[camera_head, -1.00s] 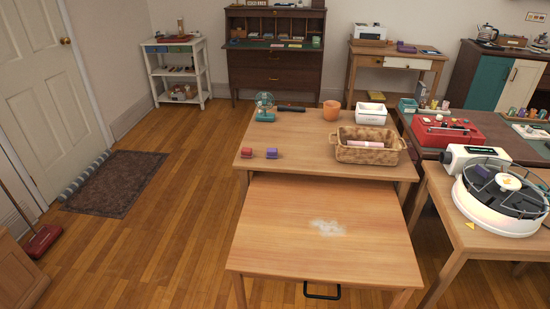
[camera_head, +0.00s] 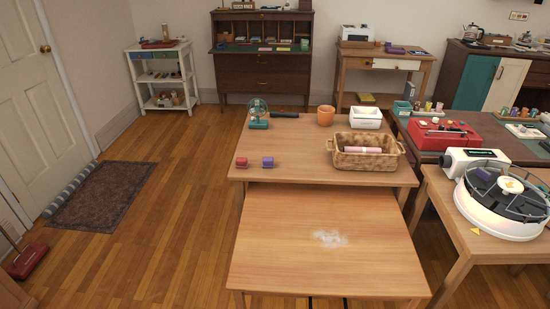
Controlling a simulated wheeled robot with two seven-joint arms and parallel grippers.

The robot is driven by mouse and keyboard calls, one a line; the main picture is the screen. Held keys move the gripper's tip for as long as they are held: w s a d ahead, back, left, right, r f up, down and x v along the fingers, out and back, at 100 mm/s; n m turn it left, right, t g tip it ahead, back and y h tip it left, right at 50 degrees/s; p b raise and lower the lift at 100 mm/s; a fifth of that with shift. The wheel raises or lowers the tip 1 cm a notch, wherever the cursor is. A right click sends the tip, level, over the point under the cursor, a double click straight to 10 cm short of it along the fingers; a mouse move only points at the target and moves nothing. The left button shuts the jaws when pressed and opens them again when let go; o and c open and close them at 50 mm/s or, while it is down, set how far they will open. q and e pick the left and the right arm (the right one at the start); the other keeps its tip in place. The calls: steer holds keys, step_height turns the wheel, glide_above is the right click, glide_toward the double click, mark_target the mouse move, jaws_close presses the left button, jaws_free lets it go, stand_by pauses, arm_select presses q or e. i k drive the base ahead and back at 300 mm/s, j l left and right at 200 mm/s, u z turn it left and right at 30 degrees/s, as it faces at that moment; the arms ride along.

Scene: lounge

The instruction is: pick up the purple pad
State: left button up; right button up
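Several purple things show in the head view, and I cannot tell for sure which is the pad. A small purple block (camera_head: 267,162) sits at the left front of the rear wooden table, right of a similar red block (camera_head: 242,162). A flat purple item (camera_head: 395,49) lies on the far desk by the back wall. A small dark purple piece (camera_head: 484,175) sits on the round white carousel (camera_head: 497,221) at the right. Neither of my grippers is in view.
The rear table (camera_head: 300,148) also bears a wicker basket (camera_head: 365,160) with a pinkish roll, an orange pot (camera_head: 325,115), a white container (camera_head: 366,118) and a teal-based glass dome (camera_head: 258,112). The front table (camera_head: 280,240) has a pale powdery patch. Open floor lies left.

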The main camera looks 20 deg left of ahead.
mark_target(267, 163)
steer(key=i+j+z, duration=0.25)
steer(key=j, duration=0.3)
steer(key=j+z, duration=0.25)
steer(key=j, duration=0.3)
steer(key=i+j+z, duration=0.2)
steer(key=j, duration=0.4)
steer(key=j+z, duration=0.25)
steer(key=j, duration=0.35)
steer(key=j+z, duration=0.25)
steer(key=j, duration=0.35)
steer(key=k+j+z, duration=0.1)
steer(key=j+z, duration=0.15)
steer(key=j, duration=0.35)
steer(key=k+j+z, duration=0.1)
steer(key=j+z, duration=0.15)
steer(key=j, duration=0.35)
steer(key=k+j+z, duration=0.25)
steer(key=j, duration=0.3)
steer(key=i+j, duration=0.05)
